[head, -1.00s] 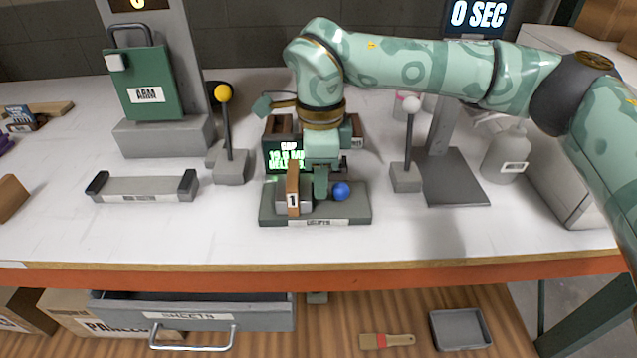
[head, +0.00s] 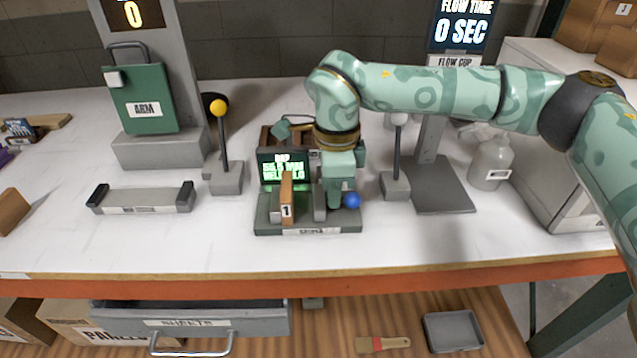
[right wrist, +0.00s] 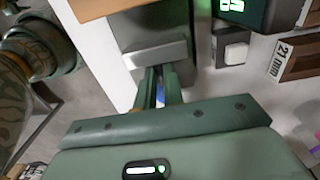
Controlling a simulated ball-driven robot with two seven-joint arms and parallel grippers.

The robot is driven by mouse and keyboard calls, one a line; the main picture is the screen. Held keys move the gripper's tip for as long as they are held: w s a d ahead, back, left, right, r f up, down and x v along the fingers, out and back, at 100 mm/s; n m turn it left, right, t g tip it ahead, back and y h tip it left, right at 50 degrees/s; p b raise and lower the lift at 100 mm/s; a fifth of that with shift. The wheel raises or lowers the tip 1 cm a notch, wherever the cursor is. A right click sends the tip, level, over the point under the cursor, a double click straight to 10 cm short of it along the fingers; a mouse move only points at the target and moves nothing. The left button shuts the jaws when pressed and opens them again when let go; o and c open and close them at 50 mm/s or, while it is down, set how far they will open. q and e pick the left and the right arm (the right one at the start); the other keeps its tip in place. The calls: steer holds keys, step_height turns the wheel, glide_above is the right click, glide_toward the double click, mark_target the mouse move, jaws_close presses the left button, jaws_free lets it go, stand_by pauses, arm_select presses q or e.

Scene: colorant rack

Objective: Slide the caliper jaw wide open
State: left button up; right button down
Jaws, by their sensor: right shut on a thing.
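The caliper stands mid-table in the head view on a dark green-grey base (head: 262,226). An upright wooden block marked 1 (head: 286,198) stands on its left part. The grey sliding jaw (head: 319,202) is to its right, with a clear gap between them. A blue ball knob (head: 351,200) is at the right. My right gripper (head: 335,197) is down beside the jaw. In the right wrist view its fingers (right wrist: 160,90) are closed with a sliver of blue between them, so it appears shut on the knob. My left gripper is out of view.
A lit green gap display (head: 283,168) stands behind the jaws. A yellow-knobbed lever (head: 224,140) is to the left and a white-knobbed lever (head: 398,150) close to the right. A grey tray-like holder (head: 142,198) lies farther left. The front table strip is clear.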

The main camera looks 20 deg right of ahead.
steer(key=c, duration=1.8)
jaws_free()
steer(key=shift+d, duration=0.1)
steer(key=shift+o, duration=1.4)
steer(key=shift+d, duration=0.15)
steer(key=shift+r, duration=0.4)
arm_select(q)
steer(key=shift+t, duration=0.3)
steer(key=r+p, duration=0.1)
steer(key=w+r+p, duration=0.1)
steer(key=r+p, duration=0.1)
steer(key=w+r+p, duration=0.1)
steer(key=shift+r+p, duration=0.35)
arm_select(e)
step_height(320, 180, up, 16)
steer(key=shift+f, duration=0.25)
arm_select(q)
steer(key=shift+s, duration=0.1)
